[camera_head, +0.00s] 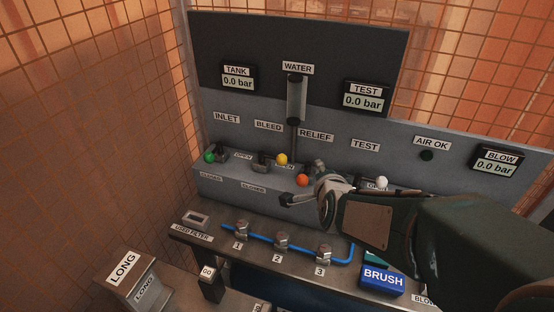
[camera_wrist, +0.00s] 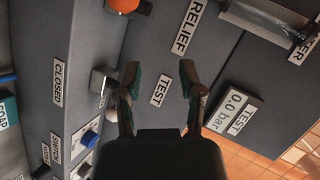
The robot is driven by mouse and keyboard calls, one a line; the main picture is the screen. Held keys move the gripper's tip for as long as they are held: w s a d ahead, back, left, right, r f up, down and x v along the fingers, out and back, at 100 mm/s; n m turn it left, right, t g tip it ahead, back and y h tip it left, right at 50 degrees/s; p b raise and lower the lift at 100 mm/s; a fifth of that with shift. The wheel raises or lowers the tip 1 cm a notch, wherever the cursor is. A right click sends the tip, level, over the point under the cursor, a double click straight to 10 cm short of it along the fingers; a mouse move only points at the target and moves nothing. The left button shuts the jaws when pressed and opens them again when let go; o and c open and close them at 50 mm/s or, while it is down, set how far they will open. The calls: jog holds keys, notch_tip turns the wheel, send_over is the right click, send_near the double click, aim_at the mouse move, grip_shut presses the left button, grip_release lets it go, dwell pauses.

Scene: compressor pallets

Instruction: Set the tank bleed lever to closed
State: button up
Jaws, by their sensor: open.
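The bleed lever, with a yellow ball knob (camera_head: 282,159), is on the ledge below the BLEED label (camera_head: 268,126). Its knob lies right of its dark base, by a partly covered label that seems to read OPEN. A CLOSED label (camera_head: 253,188) is on the ledge's front face below the base. My gripper (camera_head: 304,184) is open and empty, right of the yellow knob and around or near the orange relief knob in the picture; contact is unclear. In the wrist view my gripper (camera_wrist: 160,74) faces the grey panel between the RELIEF and TEST labels. The yellow knob is not visible there.
A green inlet knob (camera_head: 210,156) is left of the bleed lever. The orange relief knob (camera_head: 302,180) and white test knob (camera_head: 382,183) are to the right. TANK gauge (camera_head: 238,77) reads 0.0 bar. A bench with numbered fittings and blue hose (camera_head: 262,250) lies in front.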

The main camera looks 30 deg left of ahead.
aim_at(274, 158)
jog(key=a+f+m+t+y, duration=0.2)
jog(key=a+f+m, duration=0.3)
jog(key=a, duration=0.6)
jog(key=shift+n+h, duration=0.3)
jog(key=shift+n, duration=0.2)
jog(key=x, duration=0.7)
jog(key=f+x, duration=0.1)
jog(key=x, duration=0.2)
jog(key=shift+a, duration=0.3)
grip_shut()
